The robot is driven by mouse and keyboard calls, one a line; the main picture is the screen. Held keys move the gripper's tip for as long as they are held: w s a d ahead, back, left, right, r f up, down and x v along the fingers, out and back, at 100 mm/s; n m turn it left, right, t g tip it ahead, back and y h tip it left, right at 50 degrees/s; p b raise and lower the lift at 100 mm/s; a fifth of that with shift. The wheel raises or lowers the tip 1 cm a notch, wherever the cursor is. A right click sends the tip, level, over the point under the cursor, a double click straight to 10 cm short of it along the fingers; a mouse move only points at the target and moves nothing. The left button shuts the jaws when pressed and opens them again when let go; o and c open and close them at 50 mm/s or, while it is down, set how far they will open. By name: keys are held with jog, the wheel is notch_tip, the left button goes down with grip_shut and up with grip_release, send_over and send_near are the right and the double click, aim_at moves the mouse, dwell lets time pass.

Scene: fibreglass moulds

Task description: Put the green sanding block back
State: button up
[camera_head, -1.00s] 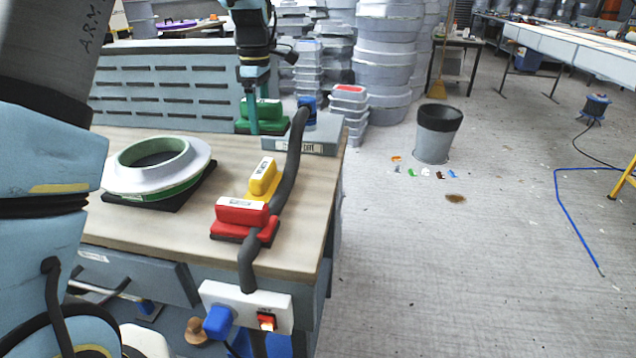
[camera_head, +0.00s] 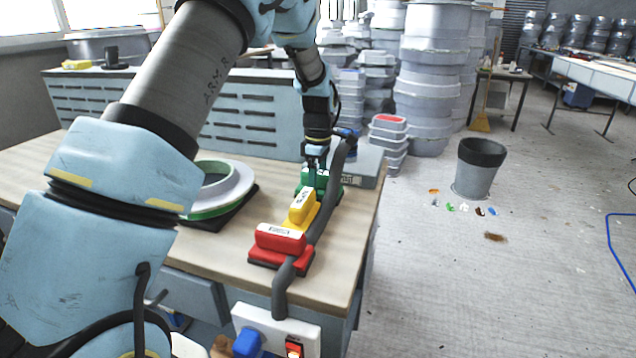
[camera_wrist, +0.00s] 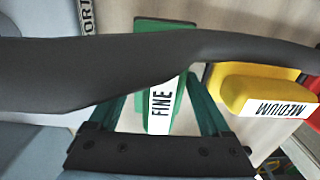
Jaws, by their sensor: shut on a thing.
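The green sanding block (camera_head: 318,184) stands on the workbench (camera_head: 345,255), at the far end of a row behind the yellow block (camera_head: 300,208) and the red block (camera_head: 281,246). In the wrist view the green block (camera_wrist: 172,102) shows a white label reading FINE. My gripper (camera_head: 315,160) points down over it and is shut on its handle. In the wrist view the green fingers (camera_wrist: 165,95) lie on either side of the handle. A dark grey hose crosses in front and hides part of the block and fingers. I cannot tell whether the block's base touches the bench top.
The grey hose (camera_head: 322,215) runs along the right side of the blocks. A grey box (camera_head: 365,165) is behind the green block. A white ring mould (camera_head: 225,190) on a dark pad lies to the left. A bucket (camera_head: 476,170) stands on the floor.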

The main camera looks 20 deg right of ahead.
jog(key=o, duration=1.1)
notch_tip(320, 180, up, 12)
jog(key=shift+w+d+r+b, duration=0.1)
jog(key=shift+b, duration=1)
jog(key=s+a+f+m, duration=0.1)
jog(key=s+a+m, duration=0.1)
jog(key=a, duration=0.7)
jog(key=s+a+f+m, duration=0.2)
jog(key=a, duration=0.7)
jog(key=s+a+f+m+t, duration=0.1)
jog(key=s+a+m, duration=0.1)
jog(key=a, duration=0.7)
jog(key=shift+s+f+m+h, duration=0.2)
jog(key=shift+m+h, duration=0.1)
jog(key=shift+m, duration=0.3)
jog(key=s+a+f+m, duration=0.1)
jog(key=s+a, duration=0.1)
jog(key=s, duration=0.1)
jog(key=s+a+m, duration=0.1)
jog(key=s+a, duration=0.1)
jog(key=a, duration=0.1)
jog(key=s+a+f+m, duration=0.1)
jog(key=s+a+m, duration=0.1)
jog(key=s, duration=0.1)
jog(key=shift+s+a+f+t, duration=0.2)
jog(key=shift+s+f+t, duration=0.1)
jog(key=shift+f, duration=0.05)
